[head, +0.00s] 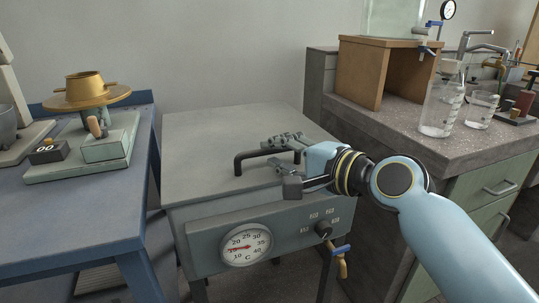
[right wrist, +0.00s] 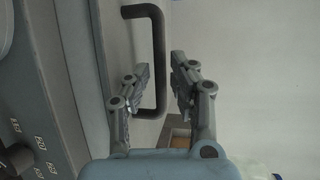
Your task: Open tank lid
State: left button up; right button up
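The tank (head: 205,222) is a grey metal box with a round dial on its front. Its flat grey lid (head: 205,145) lies level on top, shut. A black bar handle (head: 250,154) stands on the lid, and it also shows in the right wrist view (right wrist: 158,50). My right gripper (head: 281,165) is at the handle's right end, with its fingers apart. In the right wrist view the bar passes across the gap between the fingertips (right wrist: 158,76); I cannot tell if they touch it. My left gripper is not in view.
A blue table (head: 60,225) with a brass pot (head: 88,86) on a stand is at left. A stone-topped bench (head: 470,145) with a beaker (head: 441,108) and a wooden stand (head: 366,72) is at right. The space above the lid's left part is clear.

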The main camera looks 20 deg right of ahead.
jog(key=shift+x, duration=1.4)
grip_shut()
